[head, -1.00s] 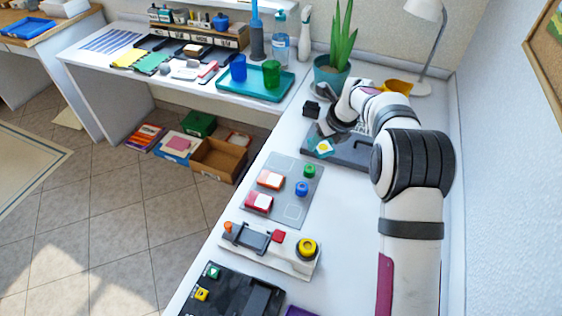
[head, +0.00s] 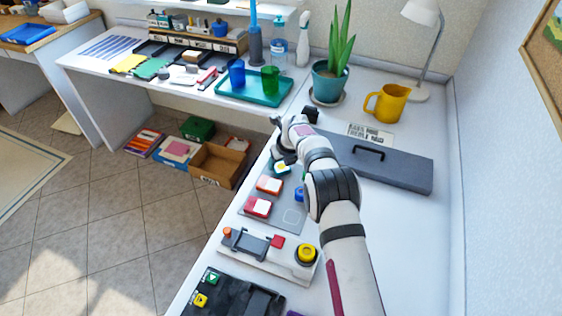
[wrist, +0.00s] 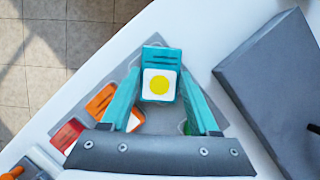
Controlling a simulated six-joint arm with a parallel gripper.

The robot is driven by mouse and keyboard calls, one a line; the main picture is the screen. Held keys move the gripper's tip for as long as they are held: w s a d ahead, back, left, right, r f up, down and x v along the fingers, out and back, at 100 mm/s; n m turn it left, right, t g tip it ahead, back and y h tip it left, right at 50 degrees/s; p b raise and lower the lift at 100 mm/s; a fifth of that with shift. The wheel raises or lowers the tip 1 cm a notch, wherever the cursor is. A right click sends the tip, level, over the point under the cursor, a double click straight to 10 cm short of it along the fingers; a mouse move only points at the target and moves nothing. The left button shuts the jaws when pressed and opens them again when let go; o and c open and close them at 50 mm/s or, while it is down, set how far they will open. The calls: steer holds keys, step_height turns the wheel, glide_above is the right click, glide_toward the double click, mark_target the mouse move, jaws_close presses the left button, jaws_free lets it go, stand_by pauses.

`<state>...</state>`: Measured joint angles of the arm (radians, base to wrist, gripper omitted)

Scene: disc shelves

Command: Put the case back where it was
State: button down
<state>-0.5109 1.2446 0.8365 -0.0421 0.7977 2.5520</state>
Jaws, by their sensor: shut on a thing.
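The teal case (wrist: 162,62), with a white label and yellow dot, is between the fingers of my gripper (wrist: 160,88) in the wrist view. My gripper (head: 282,160) is shut on it. In the head view the case (head: 281,168) shows partly below my wrist, at the far end of the grey panel (head: 262,215). An orange case (head: 269,185) and a red case (head: 257,206) sit on that panel, nearer than the teal one. I cannot tell whether the teal case touches the panel.
A long dark grey box (head: 400,170) with a handle lies to the right of my gripper. A yellow mug (head: 386,103) and a potted plant (head: 330,85) stand behind it. A device with a yellow button (head: 306,254) sits nearer. The bench's left edge is close to the panel.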

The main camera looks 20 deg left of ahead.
steer(key=shift+c, duration=0.7)
jaws_free()
steer(key=v, duration=1.2)
steer(key=s+d+r+n, duration=0.6)
steer(key=s+d+r, duration=0.25)
steer(key=d, duration=0.35)
steer(key=s+d+n+g, duration=0.1)
steer(key=s+d+n, duration=0.3)
steer(key=s, duration=0.6)
steer(key=s+d+r+n+g+h, duration=0.1)
steer(key=s+d+n, duration=0.4)
steer(key=s, duration=0.4)
steer(key=s+d+n+g, duration=0.1)
steer(key=s+d+n, duration=0.4)
steer(key=s, duration=0.5)
steer(key=shift+s+d+r+n, duration=0.15)
steer(key=shift+s+d+n, duration=0.15)
steer(key=shift+n, duration=0.4)
